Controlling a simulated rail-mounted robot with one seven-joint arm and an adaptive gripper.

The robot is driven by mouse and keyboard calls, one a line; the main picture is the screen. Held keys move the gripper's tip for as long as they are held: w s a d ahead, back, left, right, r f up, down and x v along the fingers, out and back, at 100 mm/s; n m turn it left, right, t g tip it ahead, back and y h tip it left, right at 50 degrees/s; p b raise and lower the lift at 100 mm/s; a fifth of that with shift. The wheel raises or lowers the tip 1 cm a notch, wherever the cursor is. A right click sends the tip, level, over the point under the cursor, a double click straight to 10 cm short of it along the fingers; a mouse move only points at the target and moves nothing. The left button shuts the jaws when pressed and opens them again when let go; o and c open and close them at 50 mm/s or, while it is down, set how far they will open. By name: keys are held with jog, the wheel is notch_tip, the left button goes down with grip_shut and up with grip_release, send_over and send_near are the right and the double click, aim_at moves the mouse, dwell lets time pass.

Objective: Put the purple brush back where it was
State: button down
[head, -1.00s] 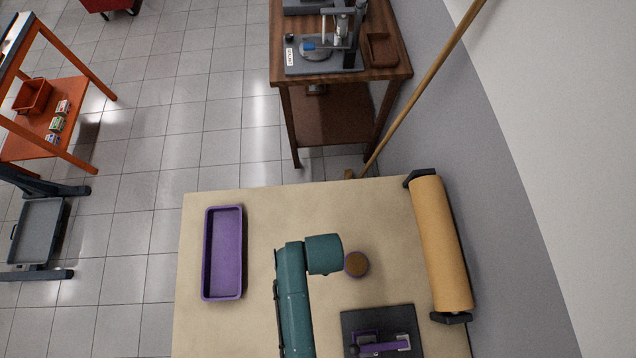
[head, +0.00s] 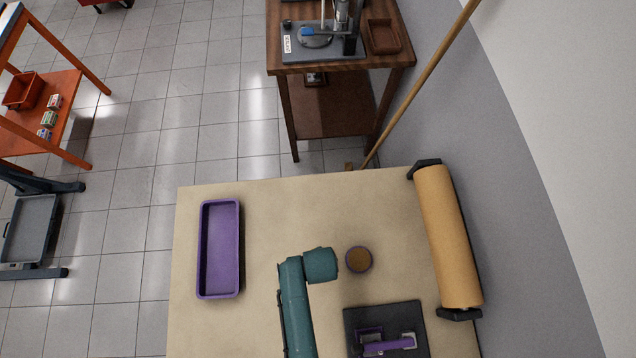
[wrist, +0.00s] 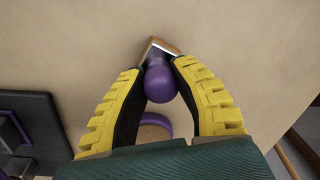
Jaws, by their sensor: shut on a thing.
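In the wrist view my gripper (wrist: 158,70), with yellow-backed dark fingers, is shut on the purple brush (wrist: 162,86). Its rounded purple end faces the camera, and a pale, brown-edged part shows beyond the fingertips. Whether the brush touches the table is unclear. In the head view my teal arm hides the gripper and brush. A round purple-rimmed pot with a brown inside (head: 359,259) stands right of my arm; part of a similar purple-rimmed round thing (wrist: 155,126) shows behind the brush in the wrist view. A long purple tray (head: 220,250) lies empty on the left.
A dark plate (head: 412,318) with a purple-handled device (head: 388,344) lies at the lower right of the beige table (head: 275,210). An orange roll (head: 447,237) on black holders runs along the right edge. The table between tray and arm is clear.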

jog(key=shift+f, duration=0.1)
jog(key=c, duration=0.9)
grip_release()
